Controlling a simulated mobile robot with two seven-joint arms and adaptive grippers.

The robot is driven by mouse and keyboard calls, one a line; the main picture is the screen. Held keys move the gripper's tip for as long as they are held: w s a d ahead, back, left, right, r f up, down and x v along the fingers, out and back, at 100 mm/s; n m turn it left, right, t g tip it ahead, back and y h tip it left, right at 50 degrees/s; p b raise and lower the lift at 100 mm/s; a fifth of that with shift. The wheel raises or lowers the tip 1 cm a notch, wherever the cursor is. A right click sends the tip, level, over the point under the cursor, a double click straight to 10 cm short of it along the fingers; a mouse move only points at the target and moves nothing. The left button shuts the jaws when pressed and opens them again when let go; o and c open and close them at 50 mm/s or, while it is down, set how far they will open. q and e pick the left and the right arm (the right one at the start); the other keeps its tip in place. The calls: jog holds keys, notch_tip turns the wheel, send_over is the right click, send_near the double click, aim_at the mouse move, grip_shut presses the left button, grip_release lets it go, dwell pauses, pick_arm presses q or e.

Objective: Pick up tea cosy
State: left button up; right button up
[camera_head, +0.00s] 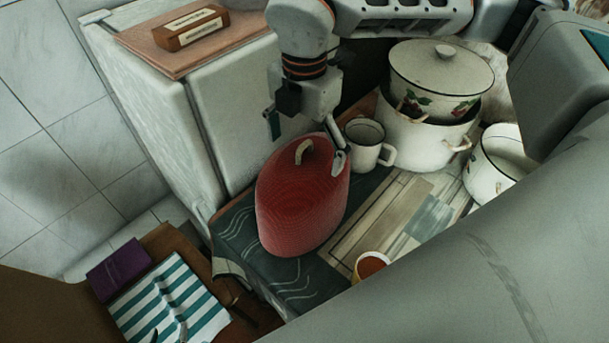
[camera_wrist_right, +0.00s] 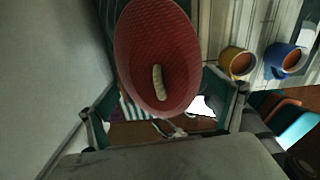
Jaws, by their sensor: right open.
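The tea cosy (camera_head: 300,205) is a red, ribbed dome with a small beige loop (camera_head: 304,150) on top. It stands on a dark patterned mat on the counter. My right gripper (camera_head: 306,142) is open and empty, with its fingers apart on either side of the cosy's top near the loop. In the right wrist view the cosy (camera_wrist_right: 155,50) shows between the open fingers, with its loop towards the camera. I cannot tell whether a finger touches it. My left gripper is not in view.
A white enamel mug (camera_head: 364,143) stands close to the right finger. White enamel pots (camera_head: 425,140) are behind it, one with a lid. A yellow cup (camera_head: 371,265) is in front. A white cabinet (camera_head: 235,110) borders the left. A striped cloth (camera_head: 170,300) lies lower left.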

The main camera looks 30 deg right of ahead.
jog(key=c, duration=1.8)
